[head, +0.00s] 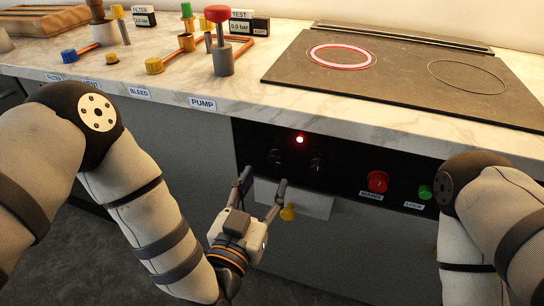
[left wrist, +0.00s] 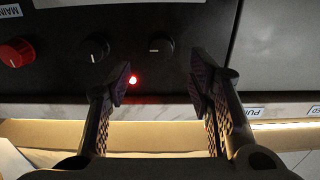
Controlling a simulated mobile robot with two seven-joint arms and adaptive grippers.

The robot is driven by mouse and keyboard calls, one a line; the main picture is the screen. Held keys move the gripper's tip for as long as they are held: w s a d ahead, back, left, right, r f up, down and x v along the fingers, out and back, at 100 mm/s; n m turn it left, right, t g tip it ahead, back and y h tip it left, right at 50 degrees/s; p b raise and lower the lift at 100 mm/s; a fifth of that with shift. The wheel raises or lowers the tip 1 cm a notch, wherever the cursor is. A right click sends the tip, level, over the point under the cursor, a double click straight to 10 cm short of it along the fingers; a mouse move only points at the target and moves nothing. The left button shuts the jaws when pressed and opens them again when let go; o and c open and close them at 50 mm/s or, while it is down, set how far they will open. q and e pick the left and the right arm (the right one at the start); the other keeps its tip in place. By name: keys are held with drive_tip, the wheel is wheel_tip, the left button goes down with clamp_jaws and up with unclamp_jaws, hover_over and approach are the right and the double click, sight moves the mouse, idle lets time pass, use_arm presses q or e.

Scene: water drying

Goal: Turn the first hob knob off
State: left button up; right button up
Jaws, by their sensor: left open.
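The black control panel (head: 345,180) on the counter front carries two black hob knobs. The left knob (head: 275,157) also shows in the left wrist view (left wrist: 160,46), and the right knob (head: 317,166) shows there too (left wrist: 95,48). The left knob's pale mark lies roughly horizontal in the left wrist view. The left hob ring (head: 341,57) glows red, and a red lamp (head: 300,140) is lit above the knobs. My left gripper (head: 263,183) is open and empty, just below and in front of the left knob, apart from it. My right gripper is not in view.
A pale plate (head: 310,204) and a yellow knob-like part (head: 288,213) are below the panel. The counter edge (head: 180,98) overhangs above, with valves on top.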

sight(274, 162)
use_arm(q)
drive_tip(key=x, duration=0.8)
drive_tip(key=shift+f+b, duration=0.15)
drive_tip(key=shift+b, duration=0.15)
drive_tip(key=shift+a, duration=0.1)
clamp_jaws()
